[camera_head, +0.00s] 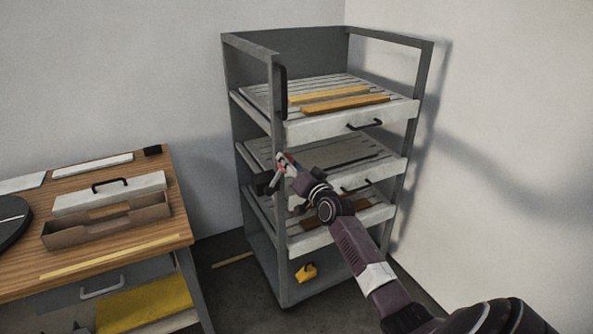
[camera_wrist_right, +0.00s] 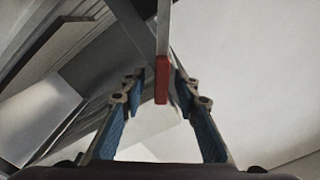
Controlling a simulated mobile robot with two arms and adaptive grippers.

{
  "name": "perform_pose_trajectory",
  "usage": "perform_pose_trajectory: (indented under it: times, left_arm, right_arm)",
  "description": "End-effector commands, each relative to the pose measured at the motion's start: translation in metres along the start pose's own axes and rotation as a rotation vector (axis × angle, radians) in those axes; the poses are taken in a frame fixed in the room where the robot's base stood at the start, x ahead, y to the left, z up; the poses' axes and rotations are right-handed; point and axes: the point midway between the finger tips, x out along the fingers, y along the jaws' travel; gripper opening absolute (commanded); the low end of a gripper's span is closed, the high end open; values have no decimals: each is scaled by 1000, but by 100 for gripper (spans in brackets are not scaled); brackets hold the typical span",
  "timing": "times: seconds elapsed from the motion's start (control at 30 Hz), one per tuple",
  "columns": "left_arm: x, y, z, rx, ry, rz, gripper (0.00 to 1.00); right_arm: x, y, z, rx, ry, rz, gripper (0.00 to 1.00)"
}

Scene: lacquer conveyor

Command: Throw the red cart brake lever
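The red-ended cart brake lever (camera_wrist_right: 162,86) shows in the right wrist view as a thin grey bar with a red tip, between the fingers. In the head view a small red patch shows at my right gripper (camera_head: 278,172), by the cart's front left post; the lever is mostly hidden there. My right gripper also shows in the right wrist view (camera_wrist_right: 157,80): its blue-padded fingers are open, one on each side of the red tip, with gaps visible. The grey cart (camera_head: 281,235) stands upright in the corner. My left gripper is not in view.
The cart holds several slatted trays; the top tray (camera_head: 343,126) carries wooden strips. A yellow piece (camera_head: 306,272) is low on the cart's front. Walls close in behind and right of the cart.

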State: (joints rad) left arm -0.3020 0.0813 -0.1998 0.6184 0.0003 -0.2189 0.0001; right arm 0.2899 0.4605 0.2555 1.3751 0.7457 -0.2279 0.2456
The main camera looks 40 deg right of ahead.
Motion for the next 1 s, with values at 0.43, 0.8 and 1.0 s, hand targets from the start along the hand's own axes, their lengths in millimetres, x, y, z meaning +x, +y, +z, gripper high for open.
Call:
perform_pose_trajectory:
  times: [0.43,0.8,1.0]
  left_arm:
    - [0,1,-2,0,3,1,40]
    - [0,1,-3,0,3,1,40]
    - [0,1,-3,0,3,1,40]
  right_arm:
    - [-74,2,1,-1,-2,2,29]
    - [-114,2,0,0,-1,3,29]
    - [-116,2,0,0,0,2,29]
